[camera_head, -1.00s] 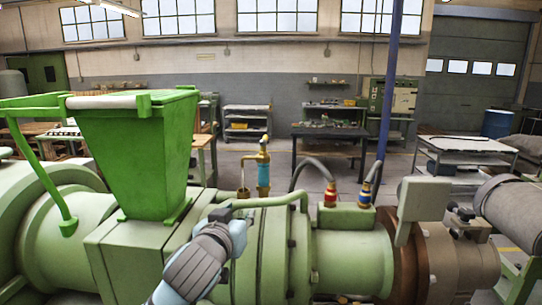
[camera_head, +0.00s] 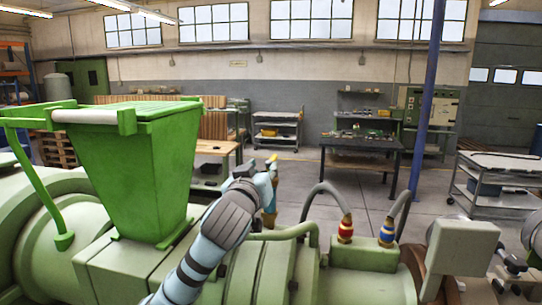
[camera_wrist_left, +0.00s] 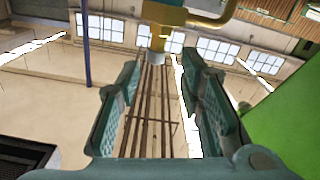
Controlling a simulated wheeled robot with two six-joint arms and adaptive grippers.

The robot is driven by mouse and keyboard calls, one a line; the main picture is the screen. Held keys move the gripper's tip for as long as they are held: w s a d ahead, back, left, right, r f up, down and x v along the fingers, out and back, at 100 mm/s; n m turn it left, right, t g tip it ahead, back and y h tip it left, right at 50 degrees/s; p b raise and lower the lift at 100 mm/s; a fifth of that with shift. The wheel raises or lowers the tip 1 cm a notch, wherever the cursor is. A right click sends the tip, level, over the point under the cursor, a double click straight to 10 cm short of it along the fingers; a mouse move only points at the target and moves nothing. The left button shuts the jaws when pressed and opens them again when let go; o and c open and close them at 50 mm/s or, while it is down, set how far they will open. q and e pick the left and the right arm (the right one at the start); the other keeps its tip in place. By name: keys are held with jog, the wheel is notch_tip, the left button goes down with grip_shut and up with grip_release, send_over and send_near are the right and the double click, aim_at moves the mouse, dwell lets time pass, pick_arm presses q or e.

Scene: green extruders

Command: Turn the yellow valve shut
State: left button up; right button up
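The yellow valve (camera_wrist_left: 160,18) shows at the top of the left wrist view, with a yellow body, a grey lower end and a curved yellow arm to its right. In the head view only a small yellow part of the valve (camera_head: 272,158) shows, behind my left gripper (camera_head: 274,176). My left gripper's fingers stand apart in the left wrist view (camera_wrist_left: 158,82), with nothing clearly held. The valve's lower end lies in line with the gap near the fingertips; whether it touches them I cannot tell. My right gripper is not in view.
The green extruder hopper (camera_head: 140,170) stands left of my arm. A green pipe (camera_head: 285,233) and two hoses with red (camera_head: 345,230) and blue (camera_head: 387,232) fittings lie to the right. Work tables and carts stand beyond open floor.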

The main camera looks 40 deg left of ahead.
aim_at(273, 156)
pick_arm(q)
jog(key=x, duration=0.3)
jog(key=p+x, duration=0.1)
jog(key=x, duration=0.2)
jog(key=p+x, duration=0.1)
jog(key=x, duration=0.3)
jog(key=shift+w+d+f, duration=0.25)
jog(key=shift+w+d, duration=0.05)
jog(key=shift+d, duration=0.1)
jog(key=shift+a, duration=0.15)
jog(key=shift+s+r, duration=0.1)
jog(key=shift+s, duration=0.1)
jog(key=shift+c, duration=0.3)
jog(key=shift+w, duration=0.15)
grip_shut()
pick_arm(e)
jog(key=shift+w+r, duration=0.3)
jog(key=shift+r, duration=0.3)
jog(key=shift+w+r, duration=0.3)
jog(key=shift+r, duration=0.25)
